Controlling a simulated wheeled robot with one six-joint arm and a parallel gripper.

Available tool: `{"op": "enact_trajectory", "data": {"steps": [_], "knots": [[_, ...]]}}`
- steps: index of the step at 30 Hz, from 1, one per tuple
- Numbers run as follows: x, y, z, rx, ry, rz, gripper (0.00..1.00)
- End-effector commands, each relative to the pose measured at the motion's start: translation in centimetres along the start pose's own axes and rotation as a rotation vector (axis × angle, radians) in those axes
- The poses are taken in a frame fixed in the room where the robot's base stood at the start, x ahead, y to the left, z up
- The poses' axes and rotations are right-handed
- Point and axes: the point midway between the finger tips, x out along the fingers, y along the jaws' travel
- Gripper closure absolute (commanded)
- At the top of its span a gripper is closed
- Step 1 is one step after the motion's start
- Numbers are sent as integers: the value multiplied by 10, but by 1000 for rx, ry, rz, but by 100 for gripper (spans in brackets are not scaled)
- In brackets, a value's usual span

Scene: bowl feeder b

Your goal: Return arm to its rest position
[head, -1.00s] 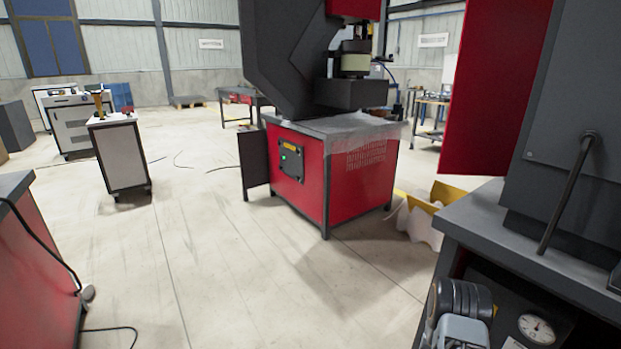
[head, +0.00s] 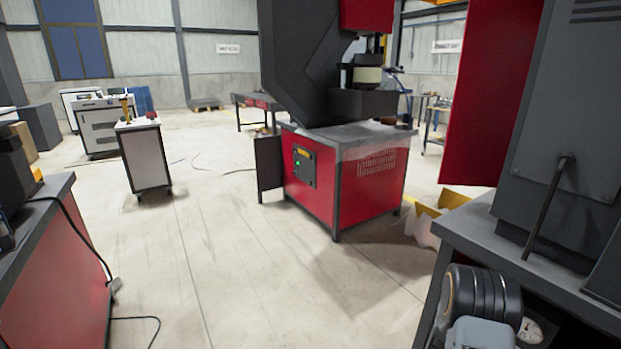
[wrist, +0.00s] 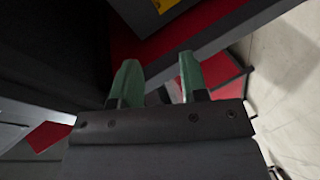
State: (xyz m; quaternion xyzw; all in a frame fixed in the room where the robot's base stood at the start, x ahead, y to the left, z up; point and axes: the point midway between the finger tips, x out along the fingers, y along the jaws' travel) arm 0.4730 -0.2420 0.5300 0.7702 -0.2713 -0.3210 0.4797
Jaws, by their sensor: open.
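My gripper (wrist: 158,75) shows in the wrist view with its two green fingers apart and nothing between them. Beyond the fingers are a dark surface and red machine panels (wrist: 222,68), with pale floor at the right. In the head view my gripper itself is not visible. A grey and black rounded part at the bottom right of the head view seems to belong to my arm.
A red and black press machine (head: 345,185) stands in the middle. A white cart (head: 145,158) is at the left. A red bench (head: 60,260) is at the near left and a dark-topped machine (head: 470,225) at the near right. Open floor lies between them. Cables lie on the floor.

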Motion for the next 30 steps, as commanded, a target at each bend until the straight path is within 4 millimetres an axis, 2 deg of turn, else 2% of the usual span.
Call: {"op": "enact_trajectory", "data": {"steps": [1, 5, 8, 9, 11, 12, 14, 15, 19, 21, 24, 27, 30], "knots": [[-6, 22, -20, 43, 22, -33, 60], [-26, 61, -69, 174, 72, -173, 60], [-58, 104, -117, 290, 108, -325, 60], [-75, 123, -137, 334, 117, -398, 60], [-105, 150, -163, 390, 119, -511, 60], [-126, 168, -178, 421, 114, -582, 60], [-160, 195, -196, 457, 94, -686, 60], [-183, 212, -205, 474, 74, -750, 60], [-257, 266, -218, 500, -22, -924, 60], [-292, 292, -217, 503, -88, -986, 60], [-334, 324, -209, 500, -185, -1041, 60], [-365, 348, -197, 494, -270, -1068, 60], [-385, 364, -187, 489, -335, -1077, 60]]}}
